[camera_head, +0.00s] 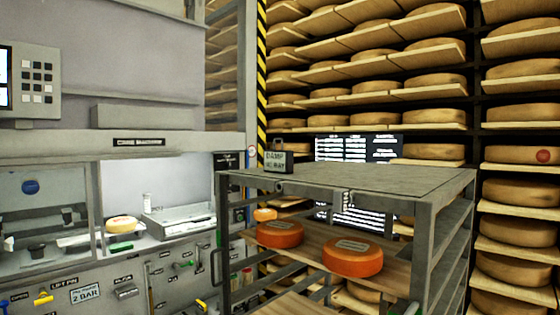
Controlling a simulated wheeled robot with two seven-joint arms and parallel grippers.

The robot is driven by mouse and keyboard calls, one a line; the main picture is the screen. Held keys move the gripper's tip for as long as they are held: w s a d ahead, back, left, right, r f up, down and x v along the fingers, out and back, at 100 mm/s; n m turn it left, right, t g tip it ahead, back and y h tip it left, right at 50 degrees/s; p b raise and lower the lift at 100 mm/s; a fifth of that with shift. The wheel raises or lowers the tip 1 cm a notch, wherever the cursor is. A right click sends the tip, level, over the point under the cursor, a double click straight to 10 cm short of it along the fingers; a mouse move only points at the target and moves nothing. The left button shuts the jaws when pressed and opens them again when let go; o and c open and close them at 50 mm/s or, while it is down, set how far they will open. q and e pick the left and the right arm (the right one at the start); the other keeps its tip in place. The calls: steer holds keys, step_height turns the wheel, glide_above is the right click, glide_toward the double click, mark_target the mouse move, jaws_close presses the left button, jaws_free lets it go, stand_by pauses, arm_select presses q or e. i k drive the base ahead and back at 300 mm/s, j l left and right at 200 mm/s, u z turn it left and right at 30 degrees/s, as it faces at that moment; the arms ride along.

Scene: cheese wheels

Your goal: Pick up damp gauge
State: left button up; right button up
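The damp gauge (278,158) is a small dark box with a handle on top and a light label whose first word reads DAMP. It stands upright near the far left corner of the grey top of a metal rack trolley (375,181). Nothing is touching it from above. Neither of my grippers shows in the head view.
Orange cheese wheels (352,257) lie on a wooden shelf under the trolley top. Tall shelves of pale cheese wheels (434,83) fill the back and right. A grey machine (125,150) with a lit bay stands left. The trolley top is otherwise bare.

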mark_target(282, 161)
steer(key=i+j+z, duration=0.25)
steer(key=i+j, duration=0.25)
steer(key=j, duration=0.15)
steer(key=i+j+z, duration=0.25)
steer(key=i+j, duration=0.2)
steer(key=j, duration=0.25)
steer(key=i+j+z, duration=0.15)
steer(key=j, duration=0.25)
steer(key=i+j+z, duration=0.1)
steer(key=i+j, duration=0.15)
steer(key=j, duration=0.15)
steer(key=i+j+z, duration=0.15)
steer(key=j, duration=0.3)
steer(key=i+j+z, duration=0.1)
steer(key=j, duration=0.35)
steer(key=i, duration=0.1)
